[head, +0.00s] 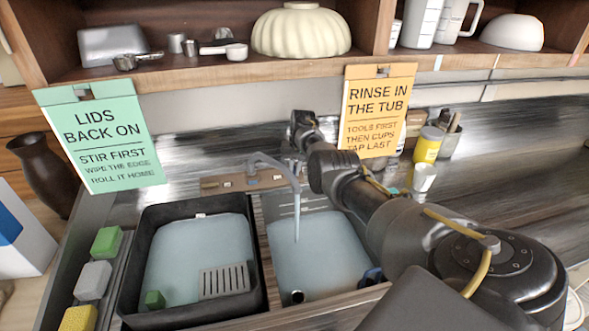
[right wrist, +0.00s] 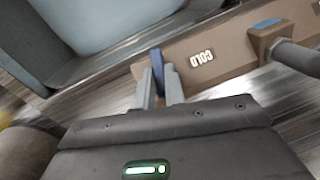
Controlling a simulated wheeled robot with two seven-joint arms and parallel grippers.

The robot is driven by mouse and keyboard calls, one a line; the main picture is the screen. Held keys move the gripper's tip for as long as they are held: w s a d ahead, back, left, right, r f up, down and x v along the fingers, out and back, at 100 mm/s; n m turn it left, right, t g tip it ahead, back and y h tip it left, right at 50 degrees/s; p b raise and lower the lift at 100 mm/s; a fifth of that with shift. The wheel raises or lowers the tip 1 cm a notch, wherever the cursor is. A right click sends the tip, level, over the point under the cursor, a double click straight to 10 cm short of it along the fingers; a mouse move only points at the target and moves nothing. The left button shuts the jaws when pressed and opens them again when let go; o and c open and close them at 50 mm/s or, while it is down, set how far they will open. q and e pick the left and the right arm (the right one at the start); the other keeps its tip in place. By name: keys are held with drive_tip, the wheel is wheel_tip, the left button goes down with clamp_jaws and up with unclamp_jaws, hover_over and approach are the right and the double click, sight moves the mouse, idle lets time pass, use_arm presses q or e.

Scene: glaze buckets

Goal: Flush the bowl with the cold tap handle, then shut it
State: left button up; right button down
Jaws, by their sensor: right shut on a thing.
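The right sink bowl (head: 318,258) holds pale bluish water. The curved tap spout (head: 283,166) stands behind it, and a thin stream of water (head: 297,218) falls from it into the bowl. In the right wrist view, the blue cold tap handle (right wrist: 157,64) stands beside a brown plate (right wrist: 225,62) lettered COLD. My right gripper (right wrist: 159,87) is shut on this handle, one finger on each side. In the head view my right arm reaches over the bowl to the tap area, and its fingertips and the handle are hidden. My left gripper is not in view.
A black tub (head: 256,275) with water, a slotted grey piece (head: 224,281) and a green block (head: 154,299) is left of the bowl. Sponges (head: 93,280) line the left edge. Two signs hang behind.

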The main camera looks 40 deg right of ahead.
drive_tip(key=m+p, duration=0.1)
drive_tip(key=m+t+y+p, duration=0.1)
drive_tip(key=shift+s+d+r+m, duration=0.1)
drive_tip(key=shift+d+r+m, duration=0.05)
drive_tip(key=shift+m, duration=0.15)
drive_tip(key=shift+s+m+t+y+p, duration=0.1)
drive_tip(key=shift+m+t+y+p, duration=0.4)
drive_tip(key=shift+m+t+p, duration=0.25)
drive_tip(key=shift+f, duration=0.2)
drive_tip(key=c, duration=1.5)
unclamp_jaws()
drive_tip(key=shift+d, duration=0.1)
drive_tip(key=shift+o, duration=0.2)
